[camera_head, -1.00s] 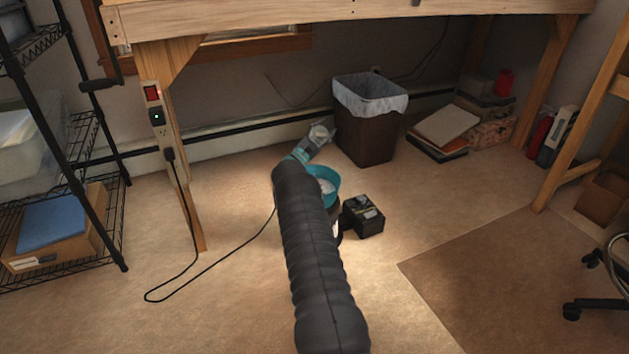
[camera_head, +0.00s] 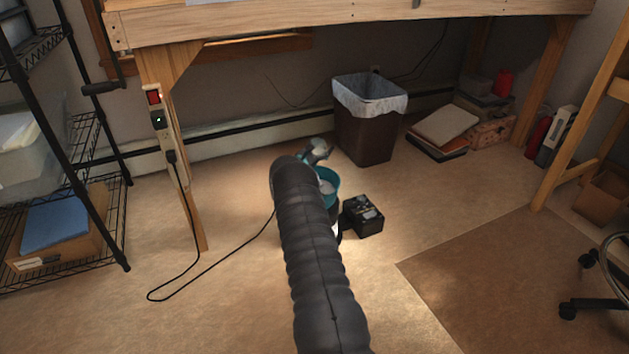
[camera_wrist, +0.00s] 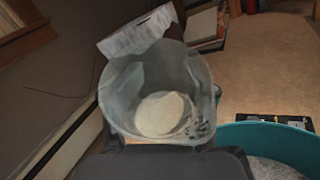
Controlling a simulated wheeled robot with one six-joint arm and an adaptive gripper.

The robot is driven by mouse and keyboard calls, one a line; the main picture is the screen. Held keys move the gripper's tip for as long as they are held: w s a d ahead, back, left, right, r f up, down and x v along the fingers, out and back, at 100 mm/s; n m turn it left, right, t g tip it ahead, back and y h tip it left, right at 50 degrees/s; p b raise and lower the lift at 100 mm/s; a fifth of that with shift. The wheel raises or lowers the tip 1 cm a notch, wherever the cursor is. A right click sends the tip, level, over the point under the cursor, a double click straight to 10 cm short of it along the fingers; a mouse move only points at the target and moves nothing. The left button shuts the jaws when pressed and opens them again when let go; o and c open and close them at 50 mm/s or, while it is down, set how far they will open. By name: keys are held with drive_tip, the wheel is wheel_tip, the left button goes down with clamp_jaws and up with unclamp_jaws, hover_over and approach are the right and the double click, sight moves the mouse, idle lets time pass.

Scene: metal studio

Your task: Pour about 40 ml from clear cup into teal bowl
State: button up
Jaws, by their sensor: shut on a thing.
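The clear cup (camera_wrist: 118,88) fills the middle of the wrist view, its open mouth facing the camera. A pale, whitish content (camera_wrist: 160,114) shows deep inside it. My gripper (camera_head: 316,154) is shut on the cup; its dark body spans the bottom of the wrist view. In the head view the cup (camera_head: 320,143) is small, above and slightly left of the teal bowl in the picture. The teal bowl (camera_head: 333,178) is partly hidden by my arm. Its rim (camera_wrist: 262,131) shows at lower right in the wrist view, apart from the cup, with something pale inside.
A black box (camera_head: 363,217) sits right of the bowl. A lined brown bin (camera_head: 366,135) stands behind. A wooden bench leg (camera_head: 178,190) with a power strip and trailing cable (camera_head: 225,262) is at left. Carpet at right is mostly clear.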

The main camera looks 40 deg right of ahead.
sight(320, 151)
drive_tip(key=shift+w+d+f+n+y+b, duration=0.15)
drive_tip(key=shift+f+n+y, duration=0.1)
drive_tip(key=shift+f, duration=0.3)
drive_tip(key=shift+w+f+n+y+b, duration=0.15)
drive_tip(key=shift+f+y, duration=0.1)
drive_tip(key=shift+f, duration=0.3)
drive_tip(key=y+p, duration=0.1)
drive_tip(key=n+y, duration=0.1)
drive_tip(key=w+n+g+p, duration=0.1)
drive_tip(key=shift+d+f+y+p, duration=0.2)
drive_tip(key=shift+d+y+p, duration=0.1)
drive_tip(key=shift+y, duration=0.1)
drive_tip(key=shift+f+n+g+y+p, duration=0.4)
drive_tip(key=shift+f+g+y+p, duration=0.2)
drive_tip(key=shift+f+y+p, duration=0.25)
